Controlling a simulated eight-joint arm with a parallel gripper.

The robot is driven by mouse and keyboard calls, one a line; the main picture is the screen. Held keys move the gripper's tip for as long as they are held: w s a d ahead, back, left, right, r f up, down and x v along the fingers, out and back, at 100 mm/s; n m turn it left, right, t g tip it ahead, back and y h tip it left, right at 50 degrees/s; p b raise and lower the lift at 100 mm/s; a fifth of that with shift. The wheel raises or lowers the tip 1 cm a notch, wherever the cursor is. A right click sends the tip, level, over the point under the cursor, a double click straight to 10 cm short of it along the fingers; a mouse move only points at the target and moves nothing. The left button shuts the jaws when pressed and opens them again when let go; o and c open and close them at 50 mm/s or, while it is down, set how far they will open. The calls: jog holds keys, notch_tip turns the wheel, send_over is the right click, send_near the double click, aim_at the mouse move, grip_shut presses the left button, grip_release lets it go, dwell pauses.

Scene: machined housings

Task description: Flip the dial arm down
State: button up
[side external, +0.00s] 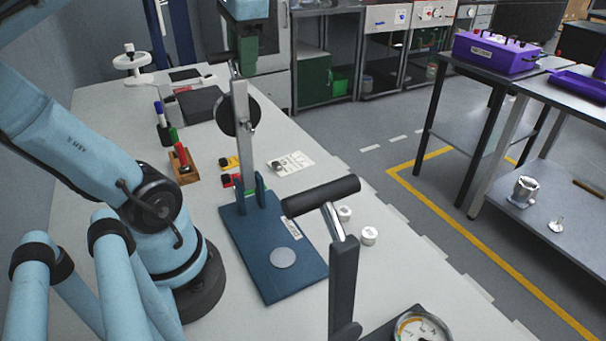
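The dial arm (240,110) is a pale grey bar standing upright from a blue base plate (275,262). A dark round dial (232,117) is mounted on the bar, partly behind it. The bar's foot sits between short blue uprights (256,190). A round silver pad (283,258) lies on the front part of the plate. The end of my arm comes in at the top edge, with my gripper (243,62) close behind the bar's top. Its fingers are too small and covered to read, and contact is unclear.
A black T-handle lever (322,195) and a gauge (420,328) stand in front. Small white cylinders (369,236) lie right of the plate. A wooden pen block (184,166) and a labelled card (291,162) are on the bench. The bench's right edge drops to the floor.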

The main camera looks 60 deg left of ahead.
jog(key=shift+a, duration=0.15)
jog(key=shift+r, duration=0.3)
jog(key=d+v, duration=0.1)
jog(key=v, duration=1.1)
jog(key=x, duration=1.2)
jog(key=shift+a+f, duration=0.1)
jog(key=shift+f, duration=0.2)
jog(key=shift+c, duration=0.2)
grip_shut()
